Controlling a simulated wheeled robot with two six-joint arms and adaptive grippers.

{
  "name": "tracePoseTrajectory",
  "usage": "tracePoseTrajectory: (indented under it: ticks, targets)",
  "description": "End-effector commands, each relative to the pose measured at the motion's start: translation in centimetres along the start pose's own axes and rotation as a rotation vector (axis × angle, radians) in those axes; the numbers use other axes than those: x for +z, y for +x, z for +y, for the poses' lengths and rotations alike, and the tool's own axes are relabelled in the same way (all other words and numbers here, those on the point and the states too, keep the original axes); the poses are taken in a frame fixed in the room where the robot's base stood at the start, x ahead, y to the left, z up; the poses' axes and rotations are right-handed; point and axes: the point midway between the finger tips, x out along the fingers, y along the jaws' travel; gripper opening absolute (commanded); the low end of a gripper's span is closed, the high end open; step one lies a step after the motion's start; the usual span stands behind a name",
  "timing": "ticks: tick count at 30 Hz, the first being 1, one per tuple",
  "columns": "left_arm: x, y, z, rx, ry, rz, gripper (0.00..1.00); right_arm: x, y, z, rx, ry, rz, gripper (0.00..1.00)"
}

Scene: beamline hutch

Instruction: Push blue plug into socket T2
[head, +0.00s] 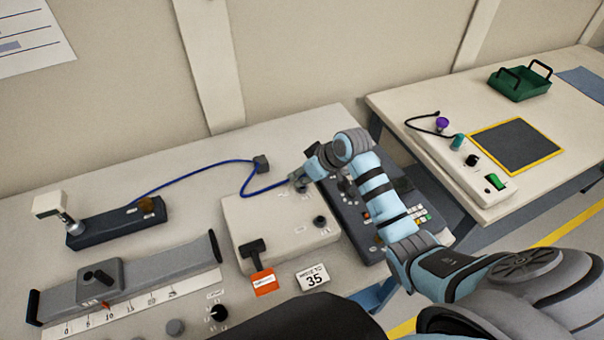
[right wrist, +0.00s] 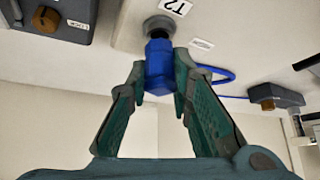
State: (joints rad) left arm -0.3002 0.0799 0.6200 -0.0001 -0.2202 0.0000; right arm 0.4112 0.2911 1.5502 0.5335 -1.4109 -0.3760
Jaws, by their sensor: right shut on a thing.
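The blue plug (right wrist: 158,66) is between the fingers of my right gripper (right wrist: 160,85), which is shut on it. Its front end points at the grey ring of socket T2 (right wrist: 157,24), beside the "T2" label (right wrist: 175,6). A short dark part shows between the blue body and the ring; I cannot tell how deep it sits. In the head view my right gripper (head: 300,181) is at the back of the beige panel box (head: 262,215) and hides the plug and socket. The blue cable (head: 205,166) runs left from there. My left gripper is not in view.
A dark cable clip (head: 261,163) stands behind the panel box. A dark control box (head: 345,215) lies to its right, under my right arm. A dark unit (head: 115,222) and a slide rail (head: 130,275) are at left. A second table (head: 440,105) carries a green tray (head: 520,83).

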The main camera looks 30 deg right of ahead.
Motion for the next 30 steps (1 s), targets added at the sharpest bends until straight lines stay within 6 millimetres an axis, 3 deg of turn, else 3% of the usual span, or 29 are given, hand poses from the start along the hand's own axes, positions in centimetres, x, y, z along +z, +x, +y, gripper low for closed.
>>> tracePoseTrajectory:
  ticks: [22, 23, 24, 27, 30]
  targets:
    - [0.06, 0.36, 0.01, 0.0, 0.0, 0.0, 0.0, 0.44, 0.68, 0.02, 0.0, -0.001, 0.001, 0.0]
    - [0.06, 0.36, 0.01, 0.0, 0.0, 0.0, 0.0, 0.43, 0.68, 0.02, 0.0, -0.001, 0.001, 0.22]
    - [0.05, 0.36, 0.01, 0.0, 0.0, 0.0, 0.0, 0.42, 0.67, 0.02, 0.0, -0.001, 0.001, 0.28]
    - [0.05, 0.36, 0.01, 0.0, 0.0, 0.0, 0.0, 0.43, 0.67, 0.02, 0.0, 0.0, 0.001, 0.43]
    - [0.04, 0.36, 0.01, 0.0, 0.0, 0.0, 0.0, 0.45, 0.68, 0.02, 0.0, 0.0, 0.0, 0.43]
